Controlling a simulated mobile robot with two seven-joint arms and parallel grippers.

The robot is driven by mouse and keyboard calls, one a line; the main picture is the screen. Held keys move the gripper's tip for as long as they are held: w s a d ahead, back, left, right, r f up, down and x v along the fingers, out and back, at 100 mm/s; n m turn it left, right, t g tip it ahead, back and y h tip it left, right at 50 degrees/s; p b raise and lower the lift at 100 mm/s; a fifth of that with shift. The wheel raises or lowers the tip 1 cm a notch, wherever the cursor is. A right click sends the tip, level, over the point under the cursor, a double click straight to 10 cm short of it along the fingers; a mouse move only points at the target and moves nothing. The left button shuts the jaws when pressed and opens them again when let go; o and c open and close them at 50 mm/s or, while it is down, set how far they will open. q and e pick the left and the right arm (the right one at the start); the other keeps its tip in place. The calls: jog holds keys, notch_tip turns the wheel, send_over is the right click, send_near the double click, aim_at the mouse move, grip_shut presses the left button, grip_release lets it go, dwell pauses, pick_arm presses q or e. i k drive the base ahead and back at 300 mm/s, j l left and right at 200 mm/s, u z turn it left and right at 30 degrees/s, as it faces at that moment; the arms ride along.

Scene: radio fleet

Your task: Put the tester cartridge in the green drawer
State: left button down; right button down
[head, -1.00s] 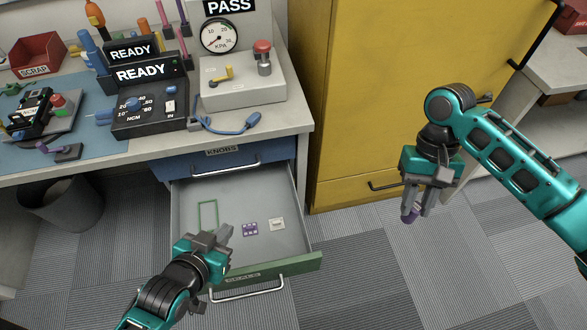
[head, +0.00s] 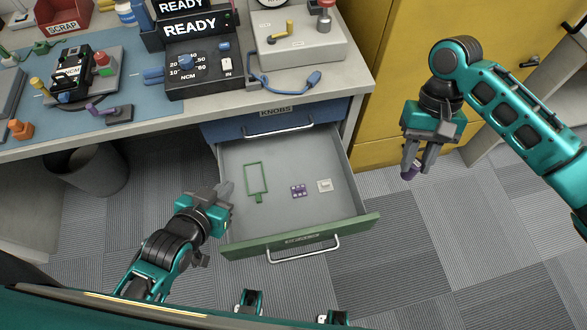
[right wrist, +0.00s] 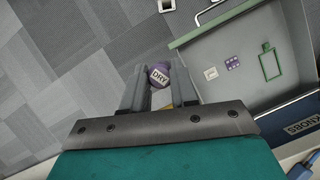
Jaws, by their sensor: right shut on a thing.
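My right gripper (head: 424,160) hangs over the floor, right of the drawer. It is shut on a small purple cartridge (head: 410,171), which shows a white label reading DRY in the right wrist view (right wrist: 159,76). I take this to be the tester cartridge. The green-fronted drawer (head: 345,230) is pulled out below the bench. Inside it are a green outline (head: 257,198) with a narrow tab, a small purple piece (head: 299,191) and a small white piece (head: 325,185). My left gripper (head: 224,192) is at the drawer's left side; its finger gap is unclear.
A blue drawer (head: 230,129) labelled KNOBS is shut above the green one. The bench (head: 140,139) carries a black READY unit (head: 203,75), a grey box (head: 300,43) and a red SCRAP bin (head: 64,14). A yellow cabinet (head: 395,60) stands behind my right gripper. A waste bin (head: 99,172) stands left.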

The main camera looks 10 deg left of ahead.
aim_at(300, 170)
jog(key=j, duration=1.45)
